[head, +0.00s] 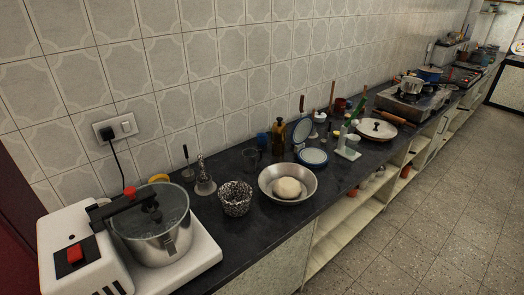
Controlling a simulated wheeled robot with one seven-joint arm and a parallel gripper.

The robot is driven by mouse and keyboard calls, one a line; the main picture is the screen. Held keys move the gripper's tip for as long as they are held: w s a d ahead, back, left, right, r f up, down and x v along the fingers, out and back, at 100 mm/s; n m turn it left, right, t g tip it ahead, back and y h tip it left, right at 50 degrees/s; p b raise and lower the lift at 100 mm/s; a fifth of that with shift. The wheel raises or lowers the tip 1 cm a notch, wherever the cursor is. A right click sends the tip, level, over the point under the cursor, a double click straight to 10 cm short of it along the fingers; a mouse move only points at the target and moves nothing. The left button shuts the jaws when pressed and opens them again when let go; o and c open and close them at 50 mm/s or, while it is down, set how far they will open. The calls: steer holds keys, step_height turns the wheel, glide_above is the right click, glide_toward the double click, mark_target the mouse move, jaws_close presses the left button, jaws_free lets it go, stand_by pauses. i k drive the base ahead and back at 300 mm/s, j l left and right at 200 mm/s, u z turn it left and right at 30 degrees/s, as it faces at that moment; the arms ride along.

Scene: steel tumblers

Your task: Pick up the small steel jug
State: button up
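I cannot pick out a small steel jug with certainty in the head view. A small dark, see-through-looking cup (251,159) stands near the wall behind the steel bowl. A speckled, shiny open cup (235,199) stands on the dark counter left of the bowl. A small silvery pot (411,86) sits far off on the stove. My gripper is not in view.
A white countertop machine (75,240) with a steel drum (160,240) fills the near left. A wide steel bowl (269,184) holds dough (287,188). Bottles and blue-rimmed dishes (313,157) crowd the middle. The tiled floor (420,220) at right is clear.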

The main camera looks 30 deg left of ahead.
mark_target(253, 159)
steer(key=i+l+u, duration=0.15)
steer(key=i+u, duration=0.2)
steer(key=i, duration=0.15)
steer(key=i+l+u, duration=0.25)
steer(key=i+u, duration=0.3)
steer(key=u, duration=0.3)
steer(key=i+l+u, duration=0.15)
steer(key=u, duration=0.25)
steer(key=i+l+u, duration=0.15)
steer(key=u, duration=0.3)
steer(key=i+l+u, duration=0.1)
steer(key=l+u, duration=0.15)
steer(key=u, duration=0.2)
steer(key=l+u, duration=0.2)
steer(key=u, duration=0.2)
steer(key=i+l+u, duration=0.15)
steer(key=l+u, duration=0.15)
steer(key=u, duration=0.15)
steer(key=i+l+u, duration=0.15)
steer(key=l+u, duration=0.25)
